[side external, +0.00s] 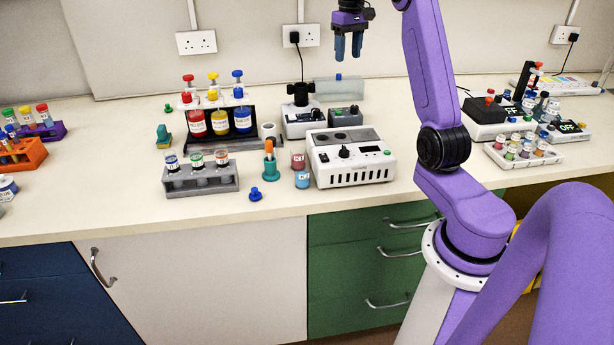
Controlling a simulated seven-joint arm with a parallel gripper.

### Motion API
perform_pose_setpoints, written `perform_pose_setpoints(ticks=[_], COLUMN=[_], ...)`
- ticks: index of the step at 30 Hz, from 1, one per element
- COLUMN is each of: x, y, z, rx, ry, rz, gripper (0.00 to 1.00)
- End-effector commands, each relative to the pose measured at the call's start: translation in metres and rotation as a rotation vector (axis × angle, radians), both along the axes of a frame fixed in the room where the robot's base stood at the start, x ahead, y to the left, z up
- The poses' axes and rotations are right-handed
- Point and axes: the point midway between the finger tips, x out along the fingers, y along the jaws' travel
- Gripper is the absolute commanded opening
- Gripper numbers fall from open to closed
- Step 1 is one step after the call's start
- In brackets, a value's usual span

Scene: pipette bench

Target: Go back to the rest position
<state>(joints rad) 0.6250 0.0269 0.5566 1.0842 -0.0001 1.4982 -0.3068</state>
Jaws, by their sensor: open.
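My gripper (348,47) is at the top middle of the side external view, high above the back of the bench. Its two blue-grey fingers point down and stand apart, with nothing between them. It touches nothing. My purple arm rises on the right and reaches up out of the picture. Below the gripper stand a small black-and-white device (302,122) and a white box device with a black knob (347,165).
A black rack (262,134) holds red, yellow and blue bottles. A grey rack (203,184) holds several vials. An orange-topped teal item (270,172), a blue stopper (255,194) and two small jars (302,180) stand near the front. More racks and devices stand left and right.

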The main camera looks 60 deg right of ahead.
Motion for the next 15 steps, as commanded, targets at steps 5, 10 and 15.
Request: perform_pose_setpoints(ticks=[5,10,15], x=[0.023,0.025,0.007], y=[0.084,0.164,0.238], z=[0.000,-0.003,-0.009], rx=[-0.001,-0.002,-0.002], ry=[-0.003,-0.005,-0.009], rz=[0.169,0.328,0.487], gripper=[0.54,0.54,0.54])
